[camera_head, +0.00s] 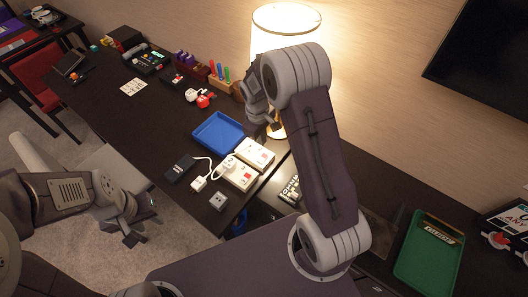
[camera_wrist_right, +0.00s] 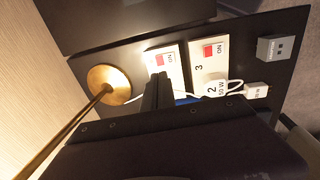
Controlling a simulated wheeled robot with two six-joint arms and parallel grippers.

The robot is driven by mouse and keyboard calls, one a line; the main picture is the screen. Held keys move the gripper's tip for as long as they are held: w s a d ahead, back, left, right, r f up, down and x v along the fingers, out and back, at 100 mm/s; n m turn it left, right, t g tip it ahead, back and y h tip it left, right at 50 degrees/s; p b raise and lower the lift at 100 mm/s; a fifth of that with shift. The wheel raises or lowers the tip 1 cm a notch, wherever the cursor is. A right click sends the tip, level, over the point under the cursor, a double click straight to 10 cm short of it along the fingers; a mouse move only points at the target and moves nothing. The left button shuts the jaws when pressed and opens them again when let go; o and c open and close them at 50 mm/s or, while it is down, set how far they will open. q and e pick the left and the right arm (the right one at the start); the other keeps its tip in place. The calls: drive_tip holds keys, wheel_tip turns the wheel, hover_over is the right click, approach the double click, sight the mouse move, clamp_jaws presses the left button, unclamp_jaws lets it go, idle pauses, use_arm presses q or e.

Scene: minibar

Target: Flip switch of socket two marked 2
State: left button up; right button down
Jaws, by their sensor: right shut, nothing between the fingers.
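Two white socket blocks with red switches marked ON lie side by side on the dark desk: the far block (camera_head: 256,152) and the near block (camera_head: 239,177). In the right wrist view, the near block (camera_wrist_right: 207,60) carries a 3, and the far block (camera_wrist_right: 171,62) has its number hidden. A white plug (camera_wrist_right: 213,89) marked 2 and 50 W sits at the near block's end. My right gripper (camera_head: 273,128) is shut and empty beside the far block, near the lamp; its dark fingers (camera_wrist_right: 158,88) overlap that block in the wrist view. My left gripper (camera_head: 140,222) looks open and empty, off the desk's edge.
A lit lamp (camera_head: 285,22) stands behind my right arm; its brass base (camera_wrist_right: 109,82) is close to the gripper. A blue tray (camera_head: 216,133), black adapter (camera_head: 179,168), white plug (camera_head: 199,184) and grey cube (camera_head: 218,201) lie nearby. A green tray (camera_head: 430,260) is at right.

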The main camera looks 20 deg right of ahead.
sight(264, 156)
drive_tip(key=f, duration=0.6)
drive_tip(key=d+f, duration=0.1)
drive_tip(key=f, duration=0.3)
drive_tip(key=shift+w+f, duration=0.1)
drive_tip(key=shift+w, duration=0.25)
